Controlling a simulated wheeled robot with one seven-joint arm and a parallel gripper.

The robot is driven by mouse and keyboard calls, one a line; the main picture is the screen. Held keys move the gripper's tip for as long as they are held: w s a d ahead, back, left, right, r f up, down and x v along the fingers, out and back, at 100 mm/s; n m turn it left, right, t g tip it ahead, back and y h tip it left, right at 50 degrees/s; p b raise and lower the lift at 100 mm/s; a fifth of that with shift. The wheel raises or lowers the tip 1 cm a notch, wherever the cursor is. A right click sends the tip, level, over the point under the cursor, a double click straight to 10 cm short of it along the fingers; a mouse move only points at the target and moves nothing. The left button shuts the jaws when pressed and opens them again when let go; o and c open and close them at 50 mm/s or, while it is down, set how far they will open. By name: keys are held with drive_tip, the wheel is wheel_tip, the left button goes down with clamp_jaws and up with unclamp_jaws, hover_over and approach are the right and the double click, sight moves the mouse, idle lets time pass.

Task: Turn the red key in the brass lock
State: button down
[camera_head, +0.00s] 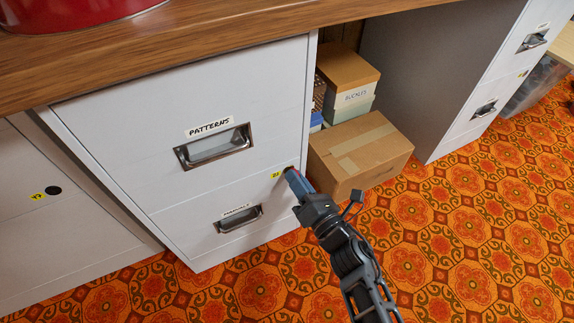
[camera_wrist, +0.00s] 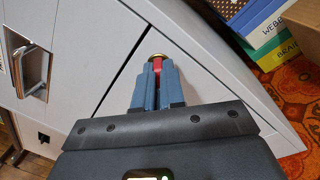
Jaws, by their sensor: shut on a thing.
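The brass lock (camera_wrist: 158,57) is set in the face of a light grey filing cabinet (camera_head: 130,130). The red key (camera_wrist: 158,66) is at the lock, and only a strip of it shows between my fingers. My gripper (camera_wrist: 158,76) has its two blue fingers shut on the red key, with the tips close to the cabinet face. In the head view my gripper (camera_head: 291,178) reaches the cabinet's right edge beside a small yellow tag (camera_head: 276,174). The key and most of the lock are hidden there. I cannot tell how far the key is turned.
The cabinet has a PATTERNS drawer handle (camera_head: 215,147) and a lower drawer handle (camera_head: 239,219). A cardboard box (camera_head: 385,165) and stacked boxes (camera_head: 347,75) stand just right of it. A wooden top (camera_head: 240,25) overhangs. The patterned floor (camera_head: 470,220) at right is clear.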

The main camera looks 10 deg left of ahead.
drive_tip(key=n, duration=0.2)
drive_tip(key=shift+w+d+n, duration=0.1)
drive_tip(key=shift+n, duration=0.3)
drive_tip(key=n, duration=0.3)
drive_tip(key=shift+r+g, duration=0.15)
drive_tip(key=shift+g, duration=0.15)
drive_tip(key=n, duration=0.3)
drive_tip(key=c, duration=1.1)
unclamp_jaws()
drive_tip(key=shift+c, duration=0.2)
drive_tip(key=shift+c, duration=0.5)
